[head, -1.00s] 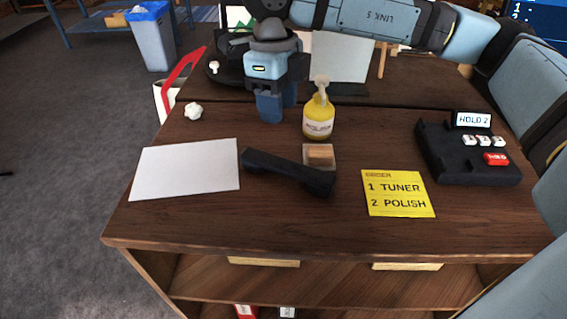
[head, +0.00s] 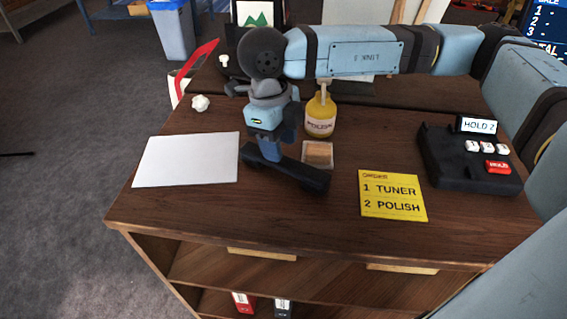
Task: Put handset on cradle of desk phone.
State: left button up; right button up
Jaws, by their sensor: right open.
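The black handset (head: 302,176) lies on the wooden desk between the white sheet and the yellow note. The black desk phone (head: 462,172) stands at the right of the desk, with a small display reading "HOLD 2", white keys and a red key. My right gripper (head: 271,150) points down at the handset's left half, its blue fingers at or just above it. The gripper is open; whether the fingers straddle or touch the handset I cannot tell. My left gripper is not in view.
A small block in a clear tray (head: 318,155) sits close behind the handset. A yellow bottle (head: 321,117) stands behind that.

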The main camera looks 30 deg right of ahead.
aim_at(284, 163)
jog(key=f, duration=0.3)
jog(key=s+f+p, duration=0.1)
jog(key=shift+d+f, duration=0.2)
jog(key=shift+f, duration=0.45)
jog(key=c, duration=0.7)
jog(key=shift+r, duration=0.15)
